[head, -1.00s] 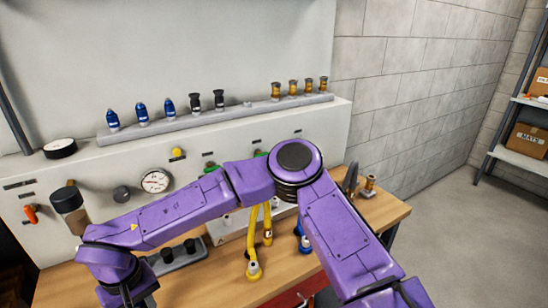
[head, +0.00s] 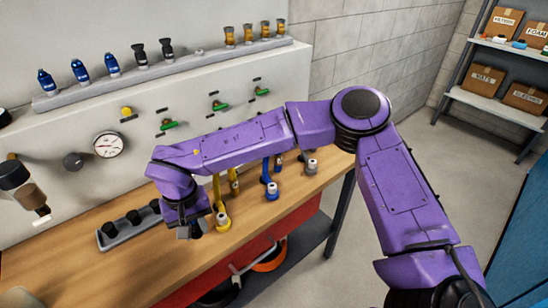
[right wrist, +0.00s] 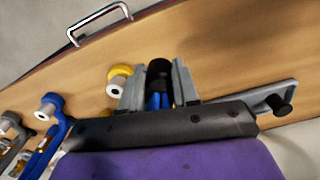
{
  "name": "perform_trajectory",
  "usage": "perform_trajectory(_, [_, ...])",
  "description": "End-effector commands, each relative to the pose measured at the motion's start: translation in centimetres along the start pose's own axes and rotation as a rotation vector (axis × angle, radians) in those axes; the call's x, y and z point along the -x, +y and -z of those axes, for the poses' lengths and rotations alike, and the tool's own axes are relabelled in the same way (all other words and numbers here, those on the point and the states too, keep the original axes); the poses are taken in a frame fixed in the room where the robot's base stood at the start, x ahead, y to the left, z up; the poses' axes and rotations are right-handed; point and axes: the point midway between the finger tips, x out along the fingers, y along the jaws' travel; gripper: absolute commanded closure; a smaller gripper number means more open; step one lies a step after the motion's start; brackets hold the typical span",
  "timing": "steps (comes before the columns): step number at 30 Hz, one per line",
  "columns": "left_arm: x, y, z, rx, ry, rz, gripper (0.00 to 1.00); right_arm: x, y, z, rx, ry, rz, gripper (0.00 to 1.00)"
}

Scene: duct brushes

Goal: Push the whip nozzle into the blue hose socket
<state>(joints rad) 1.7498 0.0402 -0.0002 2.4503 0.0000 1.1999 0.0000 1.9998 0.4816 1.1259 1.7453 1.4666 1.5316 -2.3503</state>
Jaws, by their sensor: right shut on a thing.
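My right gripper (head: 190,228) is low over the bench between the grey tray and the yellow hose end. In the right wrist view, its fingers (right wrist: 158,88) are shut on a black piece with blue parts (right wrist: 158,72), apparently the whip nozzle. The head view mostly hides this piece behind the gripper. The blue hose socket (head: 271,191) stands on the bench, right of the yellow one and apart from the gripper. In the right wrist view the blue socket (right wrist: 50,108) lies at the left. My left gripper is not in view.
The yellow socket (head: 222,222) is close to the right gripper; a grey-topped socket (head: 311,167) stands farther right. The grey tray (head: 112,243) holds black cups. A rail (head: 75,98) behind carries blue, black and brass nozzles. The bench front is clear.

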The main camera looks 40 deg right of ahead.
Motion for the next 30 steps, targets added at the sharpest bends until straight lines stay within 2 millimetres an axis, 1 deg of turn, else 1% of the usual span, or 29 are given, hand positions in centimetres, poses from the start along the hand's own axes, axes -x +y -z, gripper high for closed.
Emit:
perform_trajectory(2, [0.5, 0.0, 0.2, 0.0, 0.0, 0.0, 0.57, 0.7, 1.0, 0.7, -0.173, 0.005, -0.002, 1.0])
perform_trajectory(5, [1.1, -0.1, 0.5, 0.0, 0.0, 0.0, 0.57, 1.4, 2.8, 1.6, -0.498, 0.011, -0.004, 1.0])
perform_trajectory(6, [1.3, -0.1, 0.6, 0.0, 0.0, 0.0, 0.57, 1.6, 3.6, 2.0, -0.643, 0.014, -0.005, 1.0])
perform_trajectory(8, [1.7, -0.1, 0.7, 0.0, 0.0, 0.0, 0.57, 2.0, 4.7, 2.6, -0.862, 0.018, -0.005, 1.0])
perform_trajectory(9, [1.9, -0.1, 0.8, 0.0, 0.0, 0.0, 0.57, 2.3, 5.5, 3.0, -1.01, 0.021, -0.005, 1.0])
perform_trajectory(11, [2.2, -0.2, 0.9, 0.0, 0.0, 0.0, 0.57, 2.7, 6.7, 3.5, -1.235, 0.024, -0.003, 1.0])
perform_trajectory(12, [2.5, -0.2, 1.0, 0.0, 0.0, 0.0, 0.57, 2.9, 7.6, 3.8, -1.387, 0.026, -0.002, 1.0])
perform_trajectory(14, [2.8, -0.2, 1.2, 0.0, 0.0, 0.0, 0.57, 3.3, 8.8, 4.3, -1.614, 0.029, 0.001, 1.0])
perform_trajectory(15, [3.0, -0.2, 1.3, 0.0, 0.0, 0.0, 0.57, 3.6, 9.6, 4.5, -1.765, 0.03, 0.003, 1.0])
perform_trajectory(17, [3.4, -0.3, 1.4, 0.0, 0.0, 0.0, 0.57, 3.9, 10.8, 4.9, -1.992, 0.032, 0.005, 1.0])
perform_trajectory(18, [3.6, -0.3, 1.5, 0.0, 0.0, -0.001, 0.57, 4.2, 11.7, 5.1, -2.143, 0.033, 0.008, 1.0])
perform_trajectory(20, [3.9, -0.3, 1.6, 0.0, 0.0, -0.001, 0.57, 4.5, 12.9, 5.4, -2.371, 0.033, 0.012, 1.0])
perform_trajectory(21, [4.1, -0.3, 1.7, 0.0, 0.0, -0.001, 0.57, 4.7, 13.7, 5.6, -2.521, 0.033, 0.015, 1.0])
perform_trajectory(23, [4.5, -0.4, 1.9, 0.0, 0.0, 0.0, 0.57, 5.0, 14.9, 5.8, -2.748, 0.033, 0.017, 1.0])
perform_trajectory(24, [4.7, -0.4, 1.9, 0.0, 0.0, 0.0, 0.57, 5.2, 15.7, 6.0, -2.9, 0.031, 0.019, 1.0])
perform_trajectory(26, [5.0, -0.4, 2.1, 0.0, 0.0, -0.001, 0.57, 5.5, 16.9, 6.2, -3.127, 0.029, 0.022, 1.0])
perform_trajectory(27, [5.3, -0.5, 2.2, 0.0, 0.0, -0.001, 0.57, 5.7, 17.7, 6.2, 3.004, -0.024, -0.022, 1.0])
perform_trajectory(29, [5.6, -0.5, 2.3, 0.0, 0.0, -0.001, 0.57, 6.0, 18.9, 6.3, 2.776, -0.019, -0.019, 1.0])
perform_trajectory(30, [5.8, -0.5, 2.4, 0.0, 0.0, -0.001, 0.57, 6.1, 19.7, 6.4, 2.627, -0.014, -0.017, 1.0])
